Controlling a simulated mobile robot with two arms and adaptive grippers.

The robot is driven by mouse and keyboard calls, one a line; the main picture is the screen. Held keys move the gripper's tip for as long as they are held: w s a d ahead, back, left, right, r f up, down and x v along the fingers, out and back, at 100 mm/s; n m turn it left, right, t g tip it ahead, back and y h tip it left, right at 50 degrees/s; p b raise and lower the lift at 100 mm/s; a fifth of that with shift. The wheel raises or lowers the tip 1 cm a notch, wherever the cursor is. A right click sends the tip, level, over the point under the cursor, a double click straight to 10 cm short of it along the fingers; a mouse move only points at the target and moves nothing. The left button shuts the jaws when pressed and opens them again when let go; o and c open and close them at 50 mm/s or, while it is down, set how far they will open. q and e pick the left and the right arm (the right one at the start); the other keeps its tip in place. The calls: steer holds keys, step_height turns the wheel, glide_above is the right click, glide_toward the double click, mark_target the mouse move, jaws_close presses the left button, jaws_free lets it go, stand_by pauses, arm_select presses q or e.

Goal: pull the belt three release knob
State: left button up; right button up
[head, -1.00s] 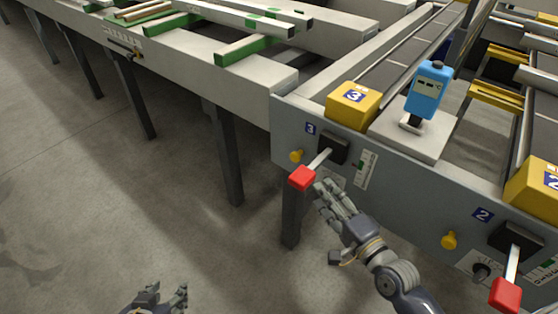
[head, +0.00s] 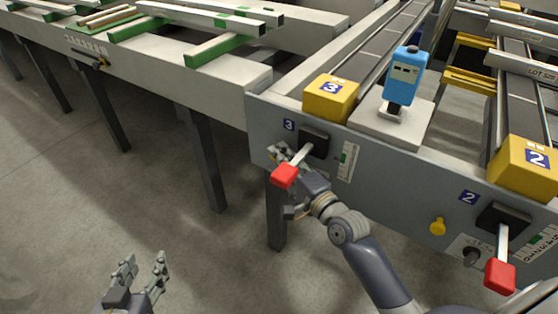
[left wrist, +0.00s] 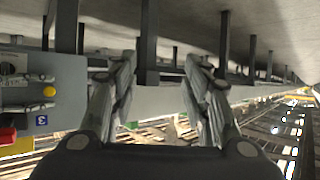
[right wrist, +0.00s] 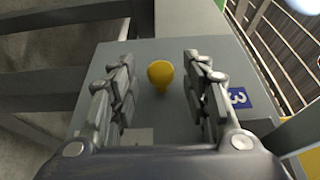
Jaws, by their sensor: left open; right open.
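The belt three release knob is yellow and round and sits on the grey panel, close to the blue "3" label (head: 289,125). In the right wrist view the knob (right wrist: 160,74) stands between the spread fingers of my right gripper (right wrist: 160,85), with a gap on both sides. In the head view my right gripper (head: 280,155) is at the panel and mostly hides the knob. The knob (left wrist: 49,91) also shows in the left wrist view. My left gripper (head: 140,272) is open and empty, low over the floor, far from the panel.
A red-handled lever (head: 285,175) sticks out beside my right gripper. To the right are the belt two knob (head: 438,227) and another red lever (head: 500,275). A yellow box marked 3 (head: 330,98) and a blue device (head: 405,75) stand above the panel.

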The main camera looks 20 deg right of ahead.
arm_select(q)
steer(key=shift+w+d+r+t, duration=0.15)
steer(key=shift+w+r+t, duration=0.15)
steer(key=shift+r, duration=0.1)
arm_select(e)
steer(key=shift+w+a, duration=0.15)
steer(key=shift+w, duration=0.3)
jaws_close()
arm_select(q)
steer(key=shift+s, duration=0.1)
steer(key=s+a+f+g+y+p, duration=0.1)
steer(key=s+a+f+g+p, duration=0.1)
steer(key=s+f+g, duration=0.3)
step_height(320, 180, down, 2)
steer(key=shift+s+a, duration=0.5)
steer(key=shift+s, duration=0.65)
arm_select(e)
steer(key=shift+s+a+f, duration=0.1)
steer(key=shift+s+a, duration=0.45)
steer(key=shift+a, duration=0.25)
